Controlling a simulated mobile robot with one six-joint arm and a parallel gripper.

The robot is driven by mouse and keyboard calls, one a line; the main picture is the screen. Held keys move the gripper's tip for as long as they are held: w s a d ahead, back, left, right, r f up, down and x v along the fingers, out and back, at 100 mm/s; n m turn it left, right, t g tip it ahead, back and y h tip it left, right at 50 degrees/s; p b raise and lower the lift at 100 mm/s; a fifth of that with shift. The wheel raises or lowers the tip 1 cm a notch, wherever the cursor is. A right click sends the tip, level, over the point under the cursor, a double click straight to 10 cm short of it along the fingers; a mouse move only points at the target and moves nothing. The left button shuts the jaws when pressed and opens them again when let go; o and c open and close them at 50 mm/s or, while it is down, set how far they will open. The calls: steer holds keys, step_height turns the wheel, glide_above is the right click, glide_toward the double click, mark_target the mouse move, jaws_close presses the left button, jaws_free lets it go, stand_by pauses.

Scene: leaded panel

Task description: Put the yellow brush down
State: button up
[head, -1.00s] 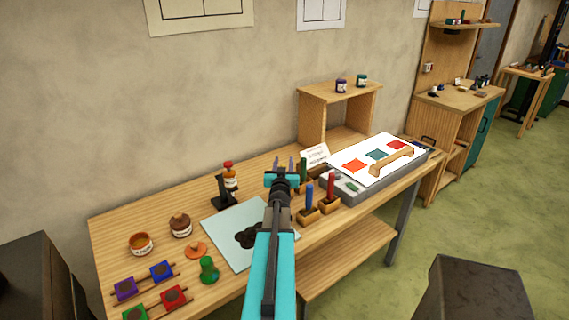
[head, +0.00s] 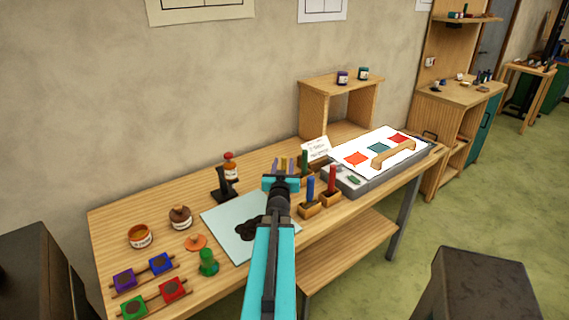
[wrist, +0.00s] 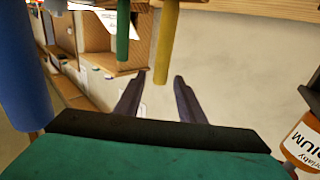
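The yellow brush (wrist: 167,42) stands in the row of brushes; the wrist view is upside down, so its handle hangs from the top edge. Its handle also shows between my fingers in the head view (head: 284,163). My gripper (wrist: 161,78) is open, with a gap between its two dark fingers. The handle's free end lies at the fingertips, between them in the picture; no finger visibly presses on it. Its foot and holder are hidden in both views.
A green brush (wrist: 123,30) stands beside the yellow one. Blue (head: 310,188) and red (head: 332,178) brushes stand in wooden holders nearby. A labelled bottle (head: 230,172) is left of my gripper.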

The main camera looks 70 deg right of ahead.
steer(key=shift+v, duration=1)
steer(key=shift+a+r+p, duration=0.1)
steer(key=shift+r+p, duration=0.05)
steer(key=shift+p, duration=0.45)
steer(key=shift+s+a+p, duration=0.1)
steer(key=shift+p, duration=0.25)
steer(key=shift+a+p, duration=0.25)
steer(key=shift+p, duration=0.3)
steer(key=p, duration=0.1)
steer(key=a+p, duration=0.1)
steer(key=p, duration=0.1)
steer(key=shift+s+a, duration=0.2)
steer(key=shift+s, duration=0.05)
steer(key=shift+a+p, duration=0.15)
steer(key=shift+p, duration=0.2)
